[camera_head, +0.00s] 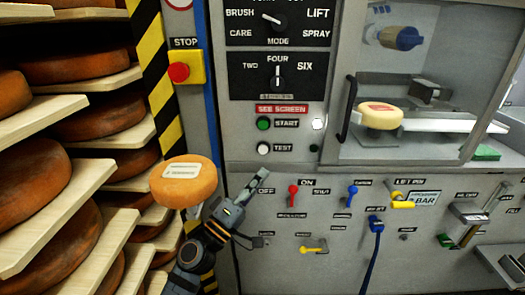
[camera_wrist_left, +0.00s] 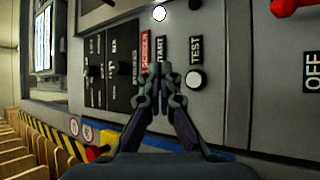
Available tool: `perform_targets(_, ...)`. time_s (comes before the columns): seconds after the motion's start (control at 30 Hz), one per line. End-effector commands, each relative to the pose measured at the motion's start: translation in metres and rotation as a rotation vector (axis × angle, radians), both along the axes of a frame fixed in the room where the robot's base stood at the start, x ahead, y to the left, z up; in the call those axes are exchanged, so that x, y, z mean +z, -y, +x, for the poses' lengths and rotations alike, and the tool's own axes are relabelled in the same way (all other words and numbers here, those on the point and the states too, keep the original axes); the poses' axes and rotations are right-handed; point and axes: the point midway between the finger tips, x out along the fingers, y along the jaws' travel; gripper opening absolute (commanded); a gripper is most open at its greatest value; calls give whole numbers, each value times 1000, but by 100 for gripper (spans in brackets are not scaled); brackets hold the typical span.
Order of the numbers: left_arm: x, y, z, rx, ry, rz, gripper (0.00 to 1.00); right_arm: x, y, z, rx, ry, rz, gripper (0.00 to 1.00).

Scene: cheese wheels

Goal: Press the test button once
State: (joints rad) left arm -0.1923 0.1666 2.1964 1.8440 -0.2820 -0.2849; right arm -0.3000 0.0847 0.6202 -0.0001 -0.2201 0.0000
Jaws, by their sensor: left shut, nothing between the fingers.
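The test button (camera_head: 263,148) is a white round button beside the TEST label on the grey machine panel. It also shows in the left wrist view (camera_wrist_left: 196,80), just right of my fingertips. My left gripper (camera_head: 261,172) comes up from below, its fingers shut and empty, with the tips a little below the test button in the head view. In the left wrist view the closed fingertips (camera_wrist_left: 162,74) overlap the panel near the START label. They appear apart from the test button; their exact distance from the panel cannot be told. My right gripper is not in view.
The green start button (camera_head: 263,123) sits just above the test button. A red stop button (camera_head: 179,72) is further left. A red lever (camera_head: 293,194) and blue lever (camera_head: 351,196) stick out lower right. A cheese wheel (camera_head: 184,181) is beside my left arm.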

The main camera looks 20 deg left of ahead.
Motion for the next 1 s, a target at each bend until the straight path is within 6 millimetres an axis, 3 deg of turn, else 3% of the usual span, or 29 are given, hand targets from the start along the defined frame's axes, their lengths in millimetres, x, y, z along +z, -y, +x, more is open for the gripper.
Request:
perform_targets(0.47, 1, -17, 59, 2, 0, 1, 0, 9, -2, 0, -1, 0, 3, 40)
perform_targets(0.6, -2, -21, 73, 1, 2, 1, 0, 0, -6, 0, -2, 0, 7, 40)
perform_targets(1.0, 0, -24, 83, 1, -1, 1, 0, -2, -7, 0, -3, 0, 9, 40)
